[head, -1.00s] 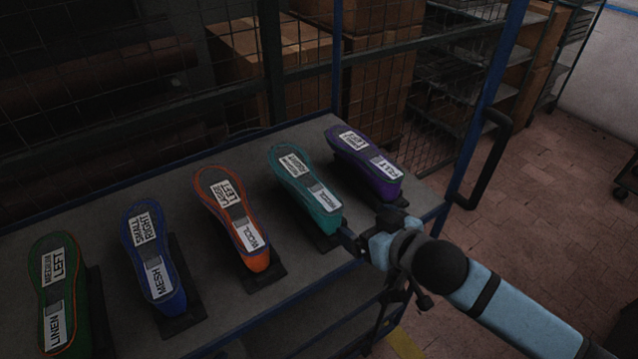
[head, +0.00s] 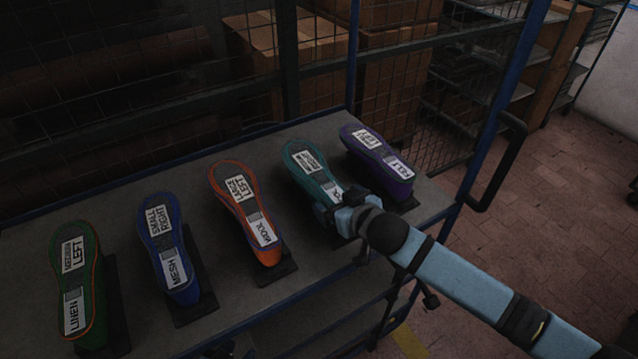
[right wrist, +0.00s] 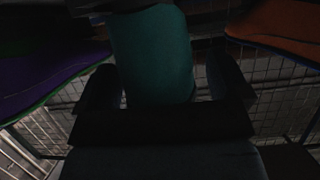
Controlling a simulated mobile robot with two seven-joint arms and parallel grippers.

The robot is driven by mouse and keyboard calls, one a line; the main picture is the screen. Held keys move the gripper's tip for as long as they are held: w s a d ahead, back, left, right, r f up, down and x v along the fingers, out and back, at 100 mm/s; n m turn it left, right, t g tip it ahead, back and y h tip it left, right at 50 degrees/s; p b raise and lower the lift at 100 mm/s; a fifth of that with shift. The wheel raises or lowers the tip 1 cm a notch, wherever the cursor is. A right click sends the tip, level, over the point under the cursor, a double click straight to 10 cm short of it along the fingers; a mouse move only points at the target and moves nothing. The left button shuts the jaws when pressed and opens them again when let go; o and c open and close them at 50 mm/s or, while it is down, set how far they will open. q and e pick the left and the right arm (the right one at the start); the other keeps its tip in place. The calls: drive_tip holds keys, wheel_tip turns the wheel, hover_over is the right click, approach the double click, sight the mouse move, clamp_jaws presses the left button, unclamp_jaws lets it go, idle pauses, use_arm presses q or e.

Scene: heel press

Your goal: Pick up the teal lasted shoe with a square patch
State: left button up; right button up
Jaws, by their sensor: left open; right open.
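The teal lasted shoe (head: 291,163) lies sole up on a dark stand, second from the right in the row. It has white labels and a greyish patch in the middle of its sole; the lower label is partly covered by my right gripper (head: 332,208). The right gripper is at the shoe's near end, with its jaws open. In the right wrist view, its two fingers stand on either side of the teal shoe (right wrist: 152,55), with visible gaps. My left gripper is not in view.
A purple shoe (head: 374,160) stands right of the teal one, an orange one (head: 233,190) left of it. Further left are a blue shoe (head: 160,225) and a green shoe (head: 77,290). The grey shelf (head: 222,285) has blue rails and wire mesh behind.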

drive_tip(key=shift+c, duration=0.2)
drive_tip(key=shift+r, duration=0.15)
drive_tip(key=c, duration=1.6)
drive_tip(key=shift+o, duration=0.2)
wheel_tip(320, 180, up, 20)
drive_tip(key=shift+b, duration=0.45)
